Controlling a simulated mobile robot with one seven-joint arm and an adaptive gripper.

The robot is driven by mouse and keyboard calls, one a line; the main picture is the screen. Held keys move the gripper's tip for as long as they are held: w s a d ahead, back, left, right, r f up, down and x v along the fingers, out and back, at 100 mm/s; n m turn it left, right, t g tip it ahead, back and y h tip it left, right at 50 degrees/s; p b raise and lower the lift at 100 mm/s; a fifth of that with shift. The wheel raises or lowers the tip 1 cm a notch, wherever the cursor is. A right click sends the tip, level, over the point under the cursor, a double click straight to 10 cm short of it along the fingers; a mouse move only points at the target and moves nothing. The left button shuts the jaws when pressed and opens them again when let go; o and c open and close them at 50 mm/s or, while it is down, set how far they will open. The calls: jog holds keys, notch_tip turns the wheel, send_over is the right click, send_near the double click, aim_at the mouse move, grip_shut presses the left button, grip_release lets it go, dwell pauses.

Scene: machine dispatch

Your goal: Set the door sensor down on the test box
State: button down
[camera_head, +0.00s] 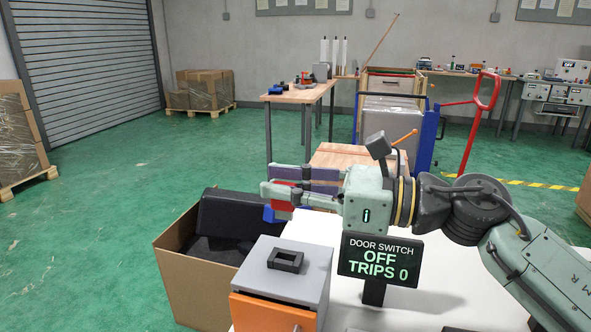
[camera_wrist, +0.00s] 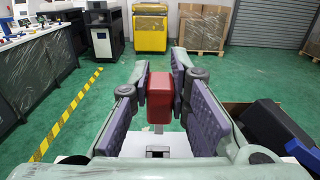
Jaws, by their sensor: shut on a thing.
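The door sensor appears to be the red block (camera_wrist: 160,98), held between the purple-padded fingers of my gripper (camera_wrist: 161,90). In the head view, the gripper (camera_head: 280,194) is shut on it, and part of the red block (camera_head: 283,205) shows below the fingers. The test box (camera_head: 284,264) is a grey box with an orange front and a black rectangular frame (camera_head: 285,260) on its flat top. The gripper is above and behind the test box in the picture, and the block is clear of its top. Its underside is hidden.
A sign (camera_head: 380,260) reading "DOOR SWITCH OFF TRIPS 0" stands right of the test box on the white table (camera_head: 430,285). An open cardboard box (camera_head: 185,285) with dark contents stands at left. A red-handled cart (camera_head: 478,120) and workbenches are farther back.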

aim_at(285, 219)
jog(key=shift+w, duration=0.1)
dwell(0.3)
jog(key=shift+f+b, duration=0.4)
jog(key=shift+f, duration=2.65)
jog(key=shift+f+b, duration=1.2)
jog(key=shift+b, duration=0.25)
jog(key=c, duration=1.4)
grip_release()
jog(key=shift+c, duration=0.2)
